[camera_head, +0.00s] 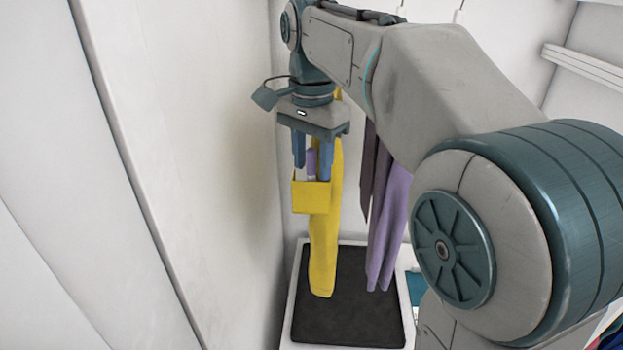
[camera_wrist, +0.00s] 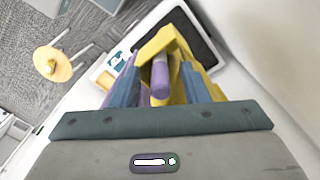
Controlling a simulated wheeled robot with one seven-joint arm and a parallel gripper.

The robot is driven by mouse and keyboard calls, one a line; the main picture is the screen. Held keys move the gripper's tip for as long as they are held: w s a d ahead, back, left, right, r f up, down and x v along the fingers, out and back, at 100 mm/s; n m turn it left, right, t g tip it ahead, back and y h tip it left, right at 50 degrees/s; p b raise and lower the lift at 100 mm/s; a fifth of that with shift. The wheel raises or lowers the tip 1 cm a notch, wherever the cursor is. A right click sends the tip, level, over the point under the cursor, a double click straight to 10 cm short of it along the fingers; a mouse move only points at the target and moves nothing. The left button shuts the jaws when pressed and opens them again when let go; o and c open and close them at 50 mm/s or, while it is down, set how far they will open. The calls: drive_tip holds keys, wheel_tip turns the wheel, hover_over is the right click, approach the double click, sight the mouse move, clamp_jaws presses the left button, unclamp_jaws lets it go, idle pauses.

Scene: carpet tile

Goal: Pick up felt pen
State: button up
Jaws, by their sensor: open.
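The felt pen (camera_head: 311,163) is purple with a paler band and stands upright in a small yellow holder (camera_head: 311,199). In the wrist view the pen (camera_wrist: 160,82) points up toward the camera, its lower end hidden inside the holder (camera_wrist: 157,44). My gripper (camera_head: 311,172) is open and points down, with one blue finger on each side of the pen. The wrist view also shows my gripper (camera_wrist: 158,66) with a finger left and right of the pen. I cannot tell whether either finger touches the pen or the holder's rim.
A long yellow cloth (camera_head: 323,255) hangs just behind the holder. Purple cloth (camera_head: 391,215) hangs to its right. A dark mat in a white-rimmed tray (camera_head: 350,325) lies below. A pale wall (camera_head: 190,150) stands close on the left. A round wooden stool (camera_wrist: 51,65) stands farther off.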

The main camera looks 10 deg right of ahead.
clamp_jaws()
drive_tip(key=shift+r, duration=0.15)
